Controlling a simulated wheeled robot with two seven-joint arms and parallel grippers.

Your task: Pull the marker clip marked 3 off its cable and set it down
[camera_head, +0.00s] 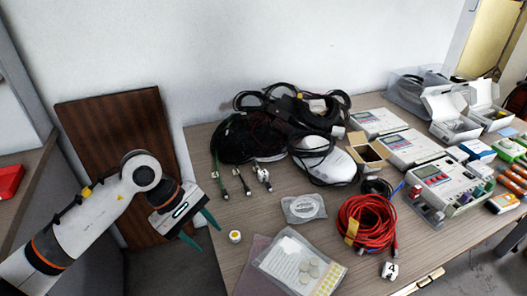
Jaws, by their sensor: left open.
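A white block marked 4 (390,270) sits near the front edge of the table, below a red cable coil (367,225). I cannot make out a clip marked 3. Three short cable ends with small fittings lie side by side left of centre: a left one (224,189), a middle one (243,184) and a right one (263,178). Any digits on them are too small to read. My left gripper (204,231), with teal fingers, is open and empty at the table's left edge, lower left of these cable ends. My right gripper is not in view.
A small yellow-and-white round item (235,236) is right of my left gripper. Clear bags (303,208) lie mid-table. Black cables (250,138) heap at the back. Instruments (447,184) and open boxes (452,127) crowd the right. Bare tabletop (225,212) shows at left.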

